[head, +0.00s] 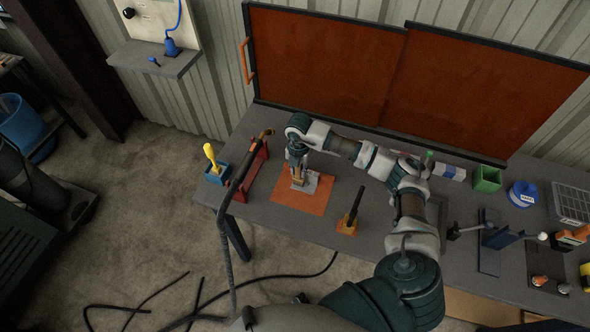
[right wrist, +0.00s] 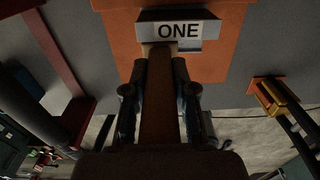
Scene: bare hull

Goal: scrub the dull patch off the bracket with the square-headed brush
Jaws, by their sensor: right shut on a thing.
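The bracket (head: 311,182) is a pale grey piece lying on an orange mat on the bench. In the right wrist view, a grey block labelled "ONE" (right wrist: 178,30) stands over the orange. My right gripper (head: 297,160) points down over the mat, shut on a brush (head: 298,178) with a brown handle, which also shows in the right wrist view (right wrist: 160,95). The brush's lower end is at the bracket; whether they touch, and the head's shape, I cannot tell. The dull patch cannot be made out. My left gripper is not in view.
A dark-handled tool (head: 352,213) stands on a yellow-orange base right of the mat. A red rack (head: 249,175) and a blue holder with a yellow-handled tool (head: 212,165) stand left. A green box (head: 487,179) and a blue spool (head: 522,194) stand right. Orange panels rise behind.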

